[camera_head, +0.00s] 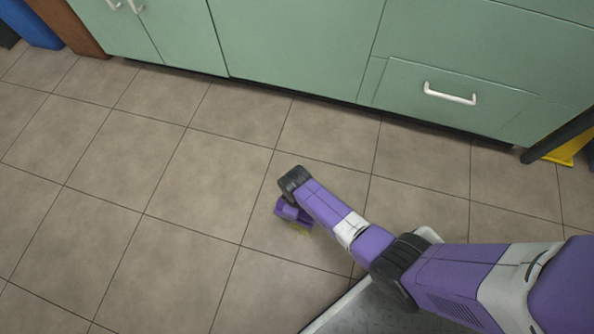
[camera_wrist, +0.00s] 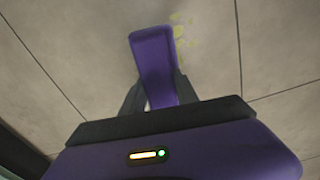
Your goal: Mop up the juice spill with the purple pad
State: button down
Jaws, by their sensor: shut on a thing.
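The purple pad (camera_wrist: 153,60) is held between the dark fingers of my gripper (camera_wrist: 153,95), which is shut on it. In the head view the pad (camera_head: 291,212) shows just above or on the tiled floor, below the end of my arm. I cannot tell whether it touches the floor. The juice spill (camera_wrist: 181,31) is a few small yellow-green spots on the floor, just right of the pad's far end in the wrist view. In the head view the spill (camera_head: 300,229) shows at the pad's lower edge, and part of it may be hidden.
Green cabinets (camera_head: 290,40) with white handles line the back. A blue object (camera_head: 32,25) and a brown one (camera_head: 70,27) stand at the far left. A yellow object (camera_head: 566,150) and a dark leg (camera_head: 556,136) are at the right. The tiled floor (camera_head: 150,250) at left is clear.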

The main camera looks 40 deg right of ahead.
jog(key=shift+r+p, duration=2.15)
jog(key=shift+r, duration=0.3)
jog(key=shift+w, duration=0.1)
